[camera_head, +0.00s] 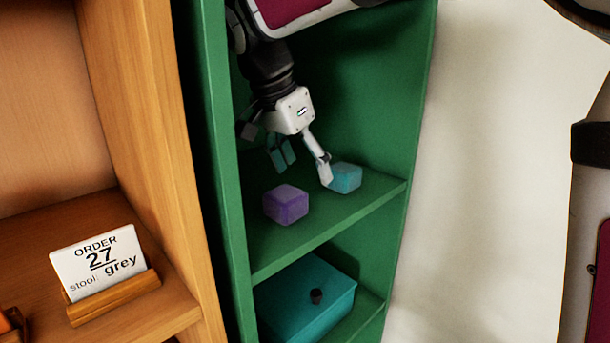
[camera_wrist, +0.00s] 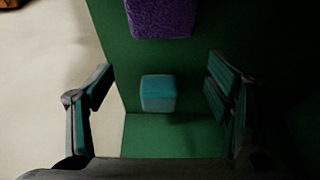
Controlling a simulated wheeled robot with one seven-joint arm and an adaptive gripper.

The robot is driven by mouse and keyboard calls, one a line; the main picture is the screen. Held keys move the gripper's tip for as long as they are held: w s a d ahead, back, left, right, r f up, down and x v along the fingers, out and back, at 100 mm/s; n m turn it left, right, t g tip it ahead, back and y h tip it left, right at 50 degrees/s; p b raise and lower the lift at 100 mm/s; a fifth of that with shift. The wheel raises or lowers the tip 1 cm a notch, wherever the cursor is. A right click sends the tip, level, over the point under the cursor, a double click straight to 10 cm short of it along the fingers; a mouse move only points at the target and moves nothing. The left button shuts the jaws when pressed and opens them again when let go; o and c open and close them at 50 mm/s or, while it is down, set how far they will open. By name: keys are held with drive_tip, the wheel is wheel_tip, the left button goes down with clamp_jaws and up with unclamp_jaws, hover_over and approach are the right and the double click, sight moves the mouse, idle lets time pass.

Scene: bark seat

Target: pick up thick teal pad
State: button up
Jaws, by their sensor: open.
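The thick teal pad (camera_head: 346,178) is a small block on the upper shelf of the green unit, near its right side. In the wrist view the teal pad (camera_wrist: 158,93) lies between my open fingers and apart from both. My gripper (camera_head: 302,172) is open and empty above the shelf, with one fingertip overlapping the pad's left edge in the head view. The wrist view shows both fingers of my gripper (camera_wrist: 160,90) spread wide. I cannot tell whether any finger touches the pad.
A purple block (camera_head: 286,204) stands left of the pad; it also shows at the top of the wrist view (camera_wrist: 160,17). Green shelf walls (camera_head: 395,110) close in at the sides. A teal box (camera_head: 306,300) with a dark knob is below. An order card (camera_head: 99,262) stands left.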

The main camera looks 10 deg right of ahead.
sight(343, 168)
drive_tip(key=w+d, duration=0.1)
drive_tip(key=d, duration=0.1)
drive_tip(key=w+d+p, duration=0.1)
drive_tip(key=w+d, duration=0.1)
drive_tip(key=d, duration=0.1)
drive_tip(key=w+d+p, duration=0.1)
drive_tip(key=w+d, duration=0.1)
drive_tip(key=d, duration=0.1)
drive_tip(key=shift+w, duration=0.15)
drive_tip(key=shift+p+x, duration=0.7)
drive_tip(key=shift+x, duration=1.8)
drive_tip(key=shift+w, duration=0.1)
drive_tip(key=c, duration=1)
